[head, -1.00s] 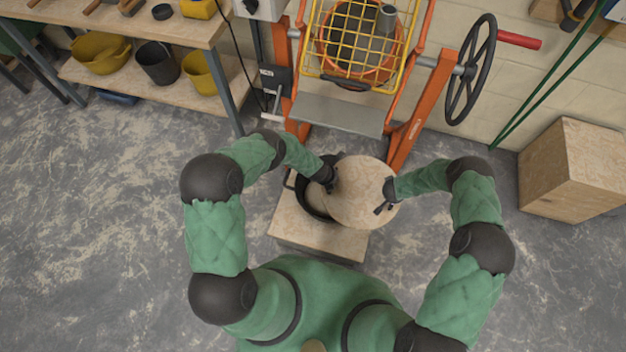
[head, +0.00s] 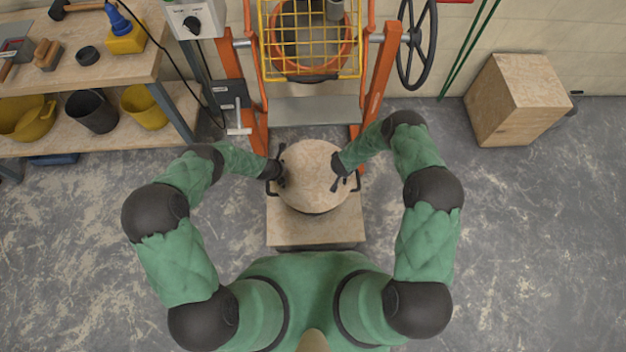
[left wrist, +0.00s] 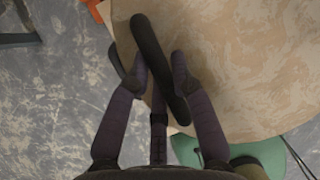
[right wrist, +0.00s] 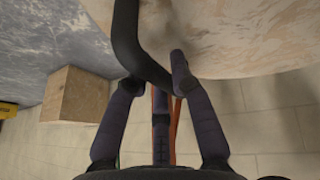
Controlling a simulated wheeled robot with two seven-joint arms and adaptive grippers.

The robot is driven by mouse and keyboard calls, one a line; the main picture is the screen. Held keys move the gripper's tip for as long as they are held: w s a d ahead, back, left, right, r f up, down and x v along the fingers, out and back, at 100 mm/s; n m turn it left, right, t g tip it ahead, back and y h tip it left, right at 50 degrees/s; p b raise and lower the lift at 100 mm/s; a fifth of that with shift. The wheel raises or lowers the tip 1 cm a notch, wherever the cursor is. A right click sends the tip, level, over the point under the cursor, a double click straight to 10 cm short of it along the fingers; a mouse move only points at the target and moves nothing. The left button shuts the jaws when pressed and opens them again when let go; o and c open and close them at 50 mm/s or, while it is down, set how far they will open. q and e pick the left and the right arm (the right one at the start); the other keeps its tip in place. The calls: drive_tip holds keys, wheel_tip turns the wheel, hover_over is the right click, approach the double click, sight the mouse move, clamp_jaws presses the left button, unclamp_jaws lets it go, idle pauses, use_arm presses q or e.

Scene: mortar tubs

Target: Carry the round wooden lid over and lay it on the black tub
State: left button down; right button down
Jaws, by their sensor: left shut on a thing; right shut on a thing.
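The round wooden lid (head: 312,178) is over the black tub (head: 318,212) and hides its opening. I cannot tell whether the lid touches the rim. My left gripper (head: 281,172) is shut on a black bar handle (left wrist: 158,65) at the lid's left side. My right gripper (head: 342,176) is shut on the black handle (right wrist: 130,40) at the lid's right side. The lid's pale wood also shows in the left wrist view (left wrist: 235,70) and the right wrist view (right wrist: 225,35).
The tub stands on a wooden block (head: 315,232). An orange mixer frame (head: 374,85) with a yellow grid (head: 310,40) stands just behind. A workbench (head: 130,70) with buckets is at left, a wooden box (head: 515,100) at right. Floor is open on both sides.

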use_arm(q)
drive_tip(key=shift+f, duration=0.15)
use_arm(e)
drive_tip(key=shift+f, duration=0.15)
